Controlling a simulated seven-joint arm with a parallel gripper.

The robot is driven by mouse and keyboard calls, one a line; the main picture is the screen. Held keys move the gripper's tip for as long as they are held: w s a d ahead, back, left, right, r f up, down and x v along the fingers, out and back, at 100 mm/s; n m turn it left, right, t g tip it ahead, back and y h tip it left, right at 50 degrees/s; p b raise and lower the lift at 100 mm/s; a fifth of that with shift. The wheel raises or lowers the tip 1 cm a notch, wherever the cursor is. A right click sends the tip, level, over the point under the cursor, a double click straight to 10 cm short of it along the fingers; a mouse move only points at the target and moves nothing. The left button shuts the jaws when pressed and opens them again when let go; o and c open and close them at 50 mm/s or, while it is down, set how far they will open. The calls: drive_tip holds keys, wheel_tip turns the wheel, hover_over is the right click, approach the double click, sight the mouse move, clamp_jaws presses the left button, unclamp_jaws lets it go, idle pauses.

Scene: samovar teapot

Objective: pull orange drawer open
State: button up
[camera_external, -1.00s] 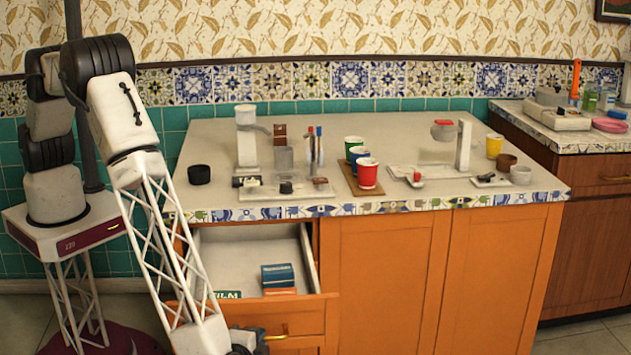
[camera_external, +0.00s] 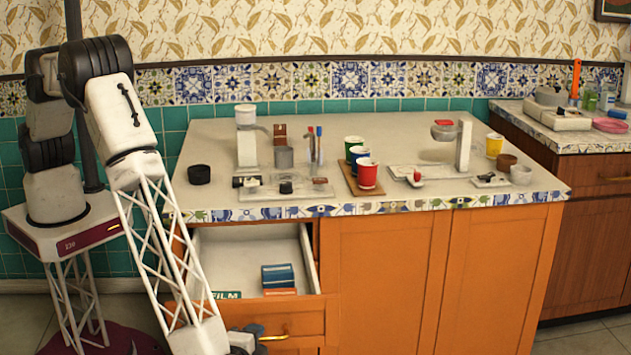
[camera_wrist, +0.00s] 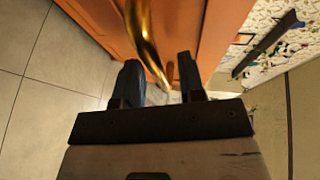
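The orange drawer (camera_external: 305,318) stands open at the left of the cabinet in the external view, its pale inside in sight. A curved brass handle (camera_external: 275,337) shows low by its front. My gripper (camera_external: 252,342) is at the bottom of that view, just left of the handle, and is partly cut off. In the wrist view the two dark fingers of my gripper (camera_wrist: 160,75) are apart. The brass handle (camera_wrist: 147,40) runs down into the space between them, in front of the orange face. No clear contact with either finger shows.
Inside the drawer are a blue box (camera_external: 278,273) and a green box marked FILM (camera_external: 226,295). The countertop (camera_external: 330,130) above carries cups and small apparatus. A dark wood cabinet (camera_external: 595,220) stands at right. Tiled floor is clear beside my gripper in the wrist view.

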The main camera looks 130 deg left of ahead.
drive_tip(key=v, duration=0.7)
drive_tip(key=shift+r, duration=0.1)
idle(0.5)
drive_tip(key=s+a+r+h, duration=0.1)
drive_tip(key=s+a+r, duration=0.15)
drive_tip(key=r, duration=0.45)
drive_tip(key=s+a+r+m+h, duration=0.1)
drive_tip(key=s+r+h, duration=0.15)
drive_tip(key=r, duration=0.45)
drive_tip(key=s+a+r+h, duration=0.1)
drive_tip(key=s+r, duration=0.3)
drive_tip(key=r, duration=0.3)
drive_tip(key=s+a+r+m+t+h, duration=0.2)
drive_tip(key=s+a+r+h, duration=0.15)
drive_tip(key=s+r, duration=1.1)
drive_tip(key=s+r+t+h, duration=0.1)
drive_tip(key=s+r, duration=0.2)
drive_tip(key=s, duration=0.3)
drive_tip(key=s+a+r+m+t+h, duration=0.1)
drive_tip(key=s+r+h, duration=0.15)
drive_tip(key=s, duration=0.35)
drive_tip(key=s+r+t, duration=0.1)
drive_tip(key=s+r, duration=0.2)
drive_tip(key=s, duration=0.3)
drive_tip(key=s+m+t+h, duration=0.1)
drive_tip(key=s+t+h, duration=0.2)
drive_tip(key=s, duration=1.6)
drive_tip(key=shift+s+d+f+m+t, duration=0.15)
drive_tip(key=shift+s+d+m+t, duration=0.1)
drive_tip(key=shift+s+m+t, duration=0.1)
